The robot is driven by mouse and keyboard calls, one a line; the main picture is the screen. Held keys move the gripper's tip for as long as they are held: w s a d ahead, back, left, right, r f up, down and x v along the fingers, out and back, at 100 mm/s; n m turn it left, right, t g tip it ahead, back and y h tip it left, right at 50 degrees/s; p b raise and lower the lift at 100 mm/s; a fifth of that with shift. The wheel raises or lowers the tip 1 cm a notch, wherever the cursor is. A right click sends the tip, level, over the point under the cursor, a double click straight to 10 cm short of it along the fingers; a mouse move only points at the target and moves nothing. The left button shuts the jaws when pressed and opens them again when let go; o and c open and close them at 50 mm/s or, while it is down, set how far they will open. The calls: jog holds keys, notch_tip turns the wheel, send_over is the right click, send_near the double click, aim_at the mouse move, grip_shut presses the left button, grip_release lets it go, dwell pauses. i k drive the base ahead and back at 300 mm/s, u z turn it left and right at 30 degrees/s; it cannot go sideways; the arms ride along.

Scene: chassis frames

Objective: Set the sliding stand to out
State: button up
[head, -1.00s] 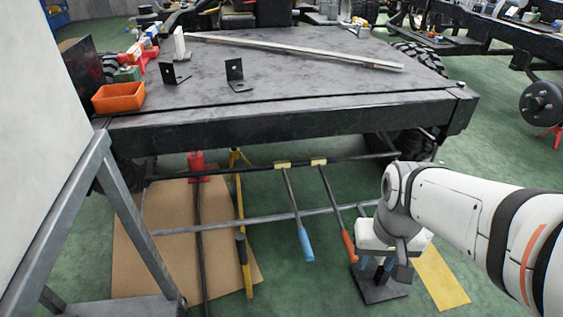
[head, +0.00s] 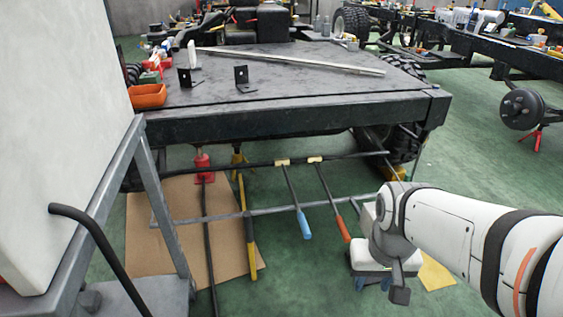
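I cannot tell for sure which thing is the sliding stand. Under the dark chassis deck (head: 290,75) stand a red stand (head: 202,163) and a yellow stand (head: 238,160). A grey metal frame (head: 164,203) stands at the left beside a large white panel (head: 60,120). A blue-handled bar (head: 304,224) and an orange-handled bar (head: 342,229) hang from a dark cross rod below the deck. My white arm comes in from the right. Its end (head: 400,285) points down, right of the orange handle and apart from it. Its fingers are not clear.
A brown cardboard sheet (head: 150,240) lies on the green floor. A black curved bar (head: 100,245) juts in at lower left. Open floor lies at centre front.

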aim_at(238, 157)
jog(key=u, duration=0.3)
jog(key=i, duration=0.95)
jog(key=z, duration=0.25)
